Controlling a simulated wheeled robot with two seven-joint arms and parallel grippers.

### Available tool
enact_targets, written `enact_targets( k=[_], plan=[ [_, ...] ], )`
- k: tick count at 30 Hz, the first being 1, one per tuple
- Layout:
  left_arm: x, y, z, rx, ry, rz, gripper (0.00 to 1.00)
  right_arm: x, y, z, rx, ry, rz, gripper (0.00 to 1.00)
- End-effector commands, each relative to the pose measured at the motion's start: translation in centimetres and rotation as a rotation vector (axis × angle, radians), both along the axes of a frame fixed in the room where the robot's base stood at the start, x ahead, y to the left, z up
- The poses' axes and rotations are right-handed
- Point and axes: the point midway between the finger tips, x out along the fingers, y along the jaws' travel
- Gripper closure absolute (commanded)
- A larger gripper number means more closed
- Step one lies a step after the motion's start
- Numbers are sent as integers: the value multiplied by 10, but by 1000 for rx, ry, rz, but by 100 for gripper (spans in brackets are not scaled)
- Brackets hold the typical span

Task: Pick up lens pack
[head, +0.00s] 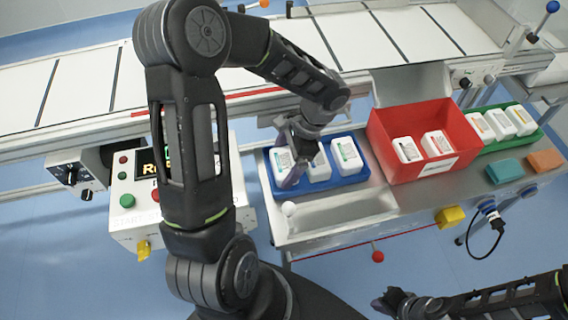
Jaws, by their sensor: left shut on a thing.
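The lens packs are white packs with printed labels. Several stand in the blue tray (345,183), among them a left one (278,158), a middle one (320,172) and a right one (346,155). My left gripper (290,172) reaches down into the tray's left part and is shut on the left lens pack, partly covering it. I cannot tell whether that pack is clear of the tray floor. My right gripper (394,301) is low at the bottom edge, away from the packs; its jaw opening is unclear.
A red bin (390,165) with two white packs stands right of the blue tray. A green tray (522,137) with more packs is further right, near teal (503,171) and orange (546,160) blocks. A conveyor (75,85) runs behind. A control box (125,218) is at left.

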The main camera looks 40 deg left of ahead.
Motion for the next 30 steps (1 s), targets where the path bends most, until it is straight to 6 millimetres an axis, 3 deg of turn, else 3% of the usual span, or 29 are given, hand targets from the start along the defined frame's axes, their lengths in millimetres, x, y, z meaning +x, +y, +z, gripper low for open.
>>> enact_targets(
  k=[9, 15, 30],
  plan=[
    [2, 0, 59, 1, -6, -1, 56, 0, 0, 3, 0, 0, 0, 100],
    [1, 0, 86, 0, -3, -1, 56, 0, 0, 4, 0, 0, 0, 100],
    [0, 0, 91, -1, -1, -1, 56, 0, 0, 4, 0, 0, 0, 100]
  ],
)
